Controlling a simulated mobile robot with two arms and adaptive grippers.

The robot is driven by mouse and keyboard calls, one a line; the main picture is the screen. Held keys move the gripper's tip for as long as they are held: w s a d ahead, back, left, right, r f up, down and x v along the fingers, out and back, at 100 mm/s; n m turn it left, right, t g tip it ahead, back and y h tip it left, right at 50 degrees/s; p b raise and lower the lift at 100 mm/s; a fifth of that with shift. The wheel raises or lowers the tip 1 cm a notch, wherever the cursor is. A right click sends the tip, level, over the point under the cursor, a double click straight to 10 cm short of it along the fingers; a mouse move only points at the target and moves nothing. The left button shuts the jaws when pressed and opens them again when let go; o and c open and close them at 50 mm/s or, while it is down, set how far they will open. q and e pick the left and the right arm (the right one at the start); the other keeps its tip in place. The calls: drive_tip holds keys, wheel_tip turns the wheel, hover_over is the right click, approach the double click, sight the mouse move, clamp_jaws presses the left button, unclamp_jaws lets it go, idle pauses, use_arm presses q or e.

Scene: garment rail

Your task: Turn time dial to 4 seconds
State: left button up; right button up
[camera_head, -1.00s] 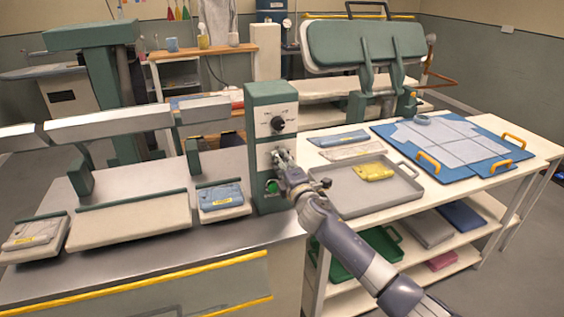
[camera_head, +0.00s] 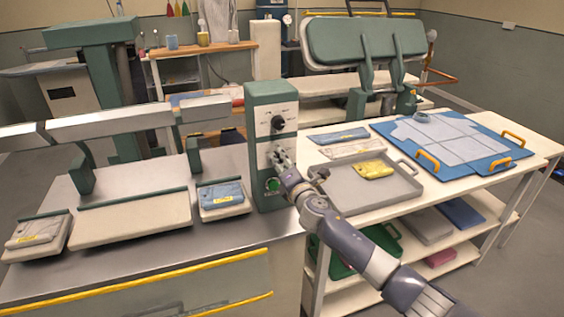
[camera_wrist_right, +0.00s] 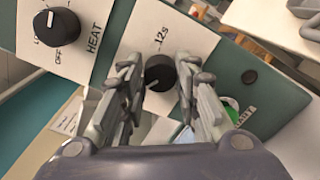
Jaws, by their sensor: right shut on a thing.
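The time dial (camera_wrist_right: 159,73) is a black knob on a white plate with a "12s" mark beside it, seen in the right wrist view. My right gripper (camera_wrist_right: 158,82) has its two fingers on either side of this knob and is shut on it. Which number its pointer faces is not clear. In the head view my right gripper (camera_head: 281,157) is at the lower plate of the green control box (camera_head: 262,93) and hides the dial there. My left gripper is not in view.
The heat dial (camera_head: 278,122) sits above on the same box. A green button (camera_head: 272,185) is just below my gripper. A grey tray (camera_head: 345,203) with a yellow folded cloth (camera_head: 373,170) stands close to the right of my arm.

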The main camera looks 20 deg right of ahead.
drive_tip(key=o, duration=1.1)
drive_tip(key=shift+c, duration=0.2)
drive_tip(key=s, duration=1.2)
drive_tip(key=shift+d, duration=0.25)
drive_tip(key=shift+f, duration=0.1)
